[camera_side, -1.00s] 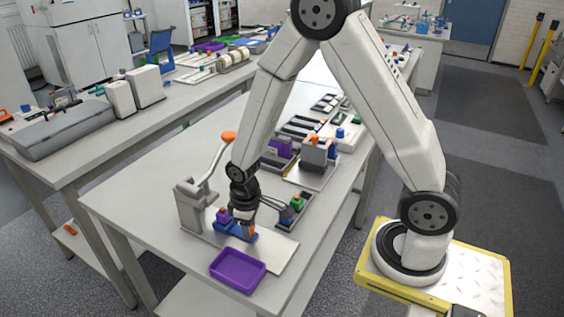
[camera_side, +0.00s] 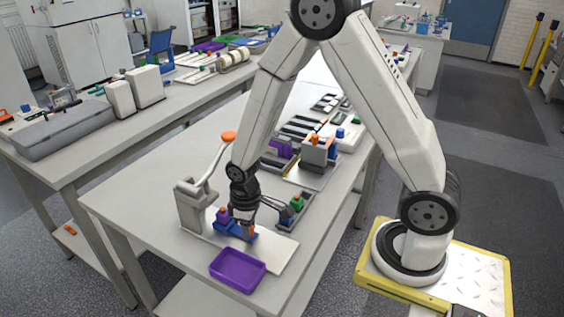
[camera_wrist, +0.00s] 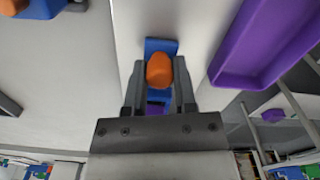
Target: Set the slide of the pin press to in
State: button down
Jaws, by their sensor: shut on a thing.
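The pin press has a grey upright body (camera_side: 192,207) and a lever with an orange knob (camera_side: 229,136) at its top. Its blue slide (camera_side: 222,229) lies on the pale base plate (camera_side: 270,257), in front of the body. A purple part (camera_side: 223,215) sits on the slide's end nearer the body. My gripper (camera_wrist: 159,72) is shut on the slide's orange knob (camera_wrist: 159,70), with a finger on each side. The wrist view also shows the blue slide (camera_wrist: 160,46) and part of the purple part (camera_wrist: 157,108), partly hidden by my gripper.
A purple tray (camera_side: 238,281) stands close beside the base plate, toward the table's front edge. A dark holder with a green-topped item (camera_side: 297,202) lies to the right of my gripper. Other fixtures, one with an orange knob (camera_side: 315,139), stand further back.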

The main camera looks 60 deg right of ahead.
aim_at(235, 228)
jog(key=shift+w, duration=0.1)
jog(key=shift+w, duration=2.2)
jog(key=shift+c, duration=2.1)
grip_release()
jog(key=shift+r, duration=0.1)
notch_tip(235, 228, up, 8)
jog(key=shift+s, duration=0.15)
